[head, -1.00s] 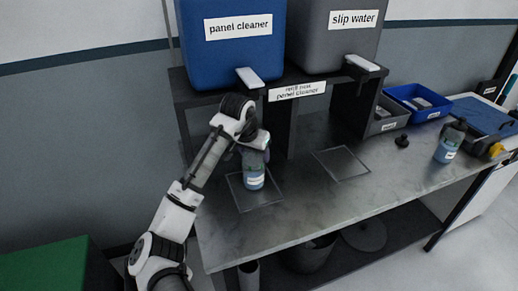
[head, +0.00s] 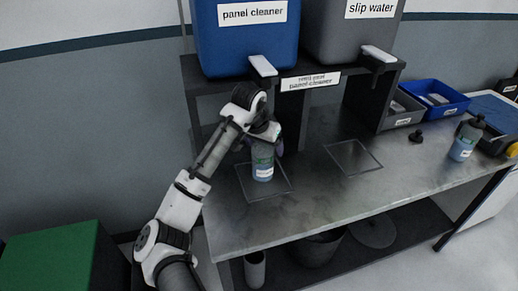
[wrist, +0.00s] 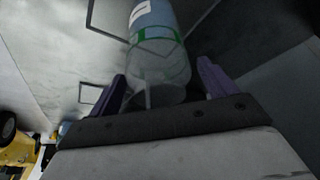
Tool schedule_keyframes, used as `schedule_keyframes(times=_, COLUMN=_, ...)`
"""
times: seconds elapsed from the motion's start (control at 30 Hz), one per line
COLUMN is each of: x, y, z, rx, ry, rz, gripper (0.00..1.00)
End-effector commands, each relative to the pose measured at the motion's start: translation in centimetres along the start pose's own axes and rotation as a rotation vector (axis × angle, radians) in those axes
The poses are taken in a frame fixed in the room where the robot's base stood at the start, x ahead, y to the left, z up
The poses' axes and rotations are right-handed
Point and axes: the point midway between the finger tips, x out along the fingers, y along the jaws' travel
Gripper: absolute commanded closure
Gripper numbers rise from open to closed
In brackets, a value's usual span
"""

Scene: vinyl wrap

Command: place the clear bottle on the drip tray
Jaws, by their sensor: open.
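The clear bottle (head: 263,166), with bluish liquid and a white-and-green label, stands upright on the left drip tray (head: 281,187), below the panel cleaner tank. It also shows in the wrist view (wrist: 158,45). My gripper (wrist: 161,70) is open, its purple fingers on either side of the bottle's near end with gaps visible on both sides. In the head view my gripper (head: 265,139) is at the bottle's upper part and hides its top.
The blue panel cleaner tank (head: 245,45) and its tap (head: 262,66) overhang the tray. A second square tray (head: 365,156) is empty. The bench front is clear.

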Motion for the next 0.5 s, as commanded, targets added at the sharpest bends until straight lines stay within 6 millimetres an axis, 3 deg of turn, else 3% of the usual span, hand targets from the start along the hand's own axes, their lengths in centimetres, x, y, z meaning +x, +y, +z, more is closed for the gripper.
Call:
schedule_keyframes(times=0.13, x=-1.1, y=0.0, z=0.0, rx=0.001, ry=0.003, rz=-0.001, gripper=0.17)
schedule_keyframes(times=0.5, x=-4.3, y=-0.1, z=7.8, rx=-0.001, ry=0.003, rz=0.0, gripper=0.17)
